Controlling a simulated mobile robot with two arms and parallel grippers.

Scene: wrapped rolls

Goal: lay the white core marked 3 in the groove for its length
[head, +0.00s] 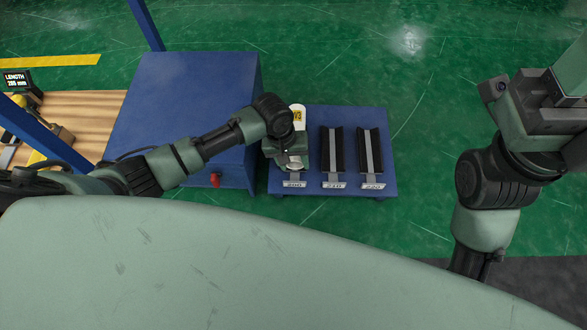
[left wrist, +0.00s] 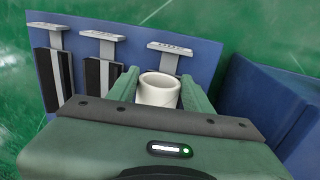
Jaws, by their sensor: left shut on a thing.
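The white core (head: 298,113) has a yellow label that reads W3. It lines up with the leftmost groove of the blue rack (head: 387,129) in the head view. My left gripper (head: 288,160) is shut on the core and covers most of it and that groove. In the left wrist view the round hollow end of the core (left wrist: 160,90) shows between the fingers. I cannot tell whether the core touches the groove. The middle groove (head: 332,150) and right groove (head: 370,150) are empty. My right gripper (head: 545,115) is at the far right, its jaws unclear.
A blue cabinet (head: 180,105) with a red knob stands left of the rack. A display (head: 16,80) at the far left reads LENGTH, with a number near 285 mm. Small plates (head: 334,184) in front of the grooves carry blurred numbers. Green floor right of the rack is clear.

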